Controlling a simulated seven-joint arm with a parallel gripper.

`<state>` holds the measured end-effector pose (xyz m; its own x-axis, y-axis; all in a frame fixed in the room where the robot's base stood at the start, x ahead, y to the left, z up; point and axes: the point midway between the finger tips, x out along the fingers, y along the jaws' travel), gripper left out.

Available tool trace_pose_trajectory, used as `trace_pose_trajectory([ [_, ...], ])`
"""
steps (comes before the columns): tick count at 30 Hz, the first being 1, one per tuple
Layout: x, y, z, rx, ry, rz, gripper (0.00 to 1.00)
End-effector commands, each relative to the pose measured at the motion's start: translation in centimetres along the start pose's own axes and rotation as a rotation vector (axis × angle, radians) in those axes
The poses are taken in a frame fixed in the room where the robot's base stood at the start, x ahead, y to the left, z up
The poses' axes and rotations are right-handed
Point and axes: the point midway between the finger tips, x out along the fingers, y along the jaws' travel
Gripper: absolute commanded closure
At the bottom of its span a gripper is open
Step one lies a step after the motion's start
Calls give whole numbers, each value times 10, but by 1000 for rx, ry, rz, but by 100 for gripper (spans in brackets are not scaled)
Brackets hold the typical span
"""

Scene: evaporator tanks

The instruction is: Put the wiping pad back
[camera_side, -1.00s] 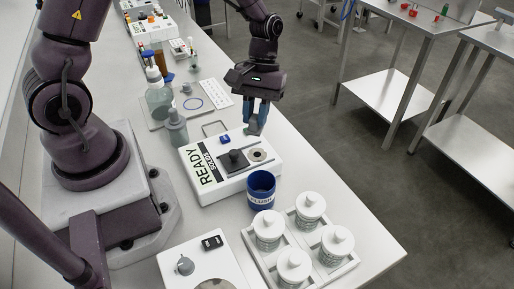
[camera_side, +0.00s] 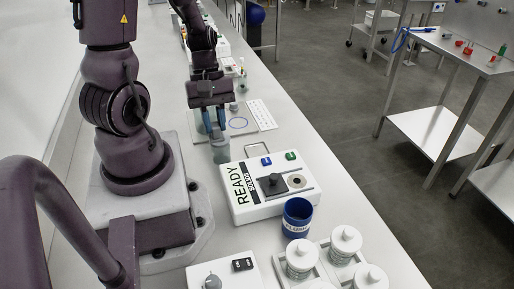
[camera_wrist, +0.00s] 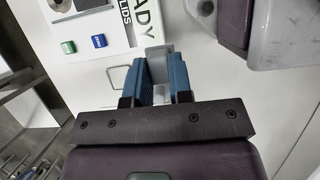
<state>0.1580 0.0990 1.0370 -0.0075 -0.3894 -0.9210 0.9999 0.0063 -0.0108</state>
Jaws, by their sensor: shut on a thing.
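My gripper (camera_side: 213,124) is shut on a small grey block, which I take to be the wiping pad. The block shows between the blue fingers in the wrist view (camera_wrist: 157,63). A thin wire frame (camera_side: 258,150) lies on the bench beside the white READY SOLIDS instrument (camera_side: 242,205); the frame also shows in the wrist view (camera_wrist: 110,77). I cannot tell whether the pad touches the bottle or the bench.
A blue cup (camera_side: 297,222) stands by the instrument's near right corner. White lidded jars (camera_side: 345,242) sit in a tray at the front. The bench right of the wire frame is clear.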

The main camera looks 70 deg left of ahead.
Motion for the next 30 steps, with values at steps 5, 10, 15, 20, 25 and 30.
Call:
trace_pose_trajectory([
  [5,7,29,-23,11,4,1,100],
  [10,16,66,-51,11,4,2,100],
  [15,36,92,-76,10,3,1,100],
  [20,52,108,-93,10,4,2,100],
  [25,58,116,-101,11,6,3,100],
  [30,78,119,-112,9,3,1,100],
])
